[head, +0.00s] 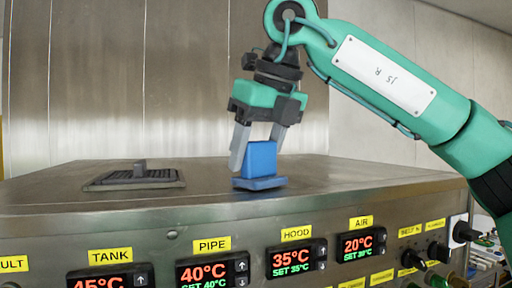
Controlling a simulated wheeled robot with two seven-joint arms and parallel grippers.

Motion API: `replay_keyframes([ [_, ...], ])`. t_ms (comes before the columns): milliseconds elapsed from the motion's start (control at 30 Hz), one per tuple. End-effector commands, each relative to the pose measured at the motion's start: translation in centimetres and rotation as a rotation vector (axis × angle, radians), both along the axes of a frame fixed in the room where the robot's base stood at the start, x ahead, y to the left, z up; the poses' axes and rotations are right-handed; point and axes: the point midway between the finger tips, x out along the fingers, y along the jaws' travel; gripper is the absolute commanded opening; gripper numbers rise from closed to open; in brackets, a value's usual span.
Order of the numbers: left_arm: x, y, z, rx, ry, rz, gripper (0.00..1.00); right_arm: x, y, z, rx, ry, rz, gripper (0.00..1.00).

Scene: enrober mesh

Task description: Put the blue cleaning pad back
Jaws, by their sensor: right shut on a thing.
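The blue cleaning pad (260,160) is a flat blue base with a raised blue block on top. It is upright at the middle of the steel machine top (215,200), close to its front edge. My right gripper (258,152) points down from above, with its grey fingers on either side of the block, and is shut on it. The pad's base is at or very near the steel surface; I cannot tell whether it touches. My left gripper is not in view.
A dark square plate with an upright handle (135,178) lies on the machine top to the left. Below the edge is a front panel with a PIPE display (212,272), other displays and black knobs (464,232). The steel between plate and pad is clear.

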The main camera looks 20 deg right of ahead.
Motion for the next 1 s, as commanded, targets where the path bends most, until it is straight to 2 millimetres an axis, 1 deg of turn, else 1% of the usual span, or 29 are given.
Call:
replay_keyframes([
  [233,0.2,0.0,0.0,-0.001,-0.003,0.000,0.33,0.0,0.0,-0.1,0.001,-0.001,0.000,0.29],
  [333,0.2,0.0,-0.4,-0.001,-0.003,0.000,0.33,0.0,0.0,-0.4,0.001,-0.001,0.000,0.29],
  [367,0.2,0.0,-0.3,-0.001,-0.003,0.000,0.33,0.0,0.0,-0.4,0.001,-0.001,0.000,0.56],
  [400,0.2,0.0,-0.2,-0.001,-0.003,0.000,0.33,0.0,0.0,-0.3,0.000,-0.001,0.000,0.64],
  [467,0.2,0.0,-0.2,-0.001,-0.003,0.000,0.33,0.0,0.0,-0.3,0.000,-0.001,0.000,0.76],
  [733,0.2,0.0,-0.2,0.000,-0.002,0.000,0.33,0.0,0.0,-0.3,0.001,-0.001,-0.001,0.76],
  [867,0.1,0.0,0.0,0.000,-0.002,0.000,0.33,-0.1,0.0,0.2,0.001,-0.002,-0.001,0.76],
  [933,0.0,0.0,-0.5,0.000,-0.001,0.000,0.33,-0.3,-0.1,0.8,0.004,-0.004,-0.001,0.76],
  [1000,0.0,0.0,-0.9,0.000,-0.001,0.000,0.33,-0.7,-0.3,1.8,0.004,-0.005,-0.002,0.76],
])
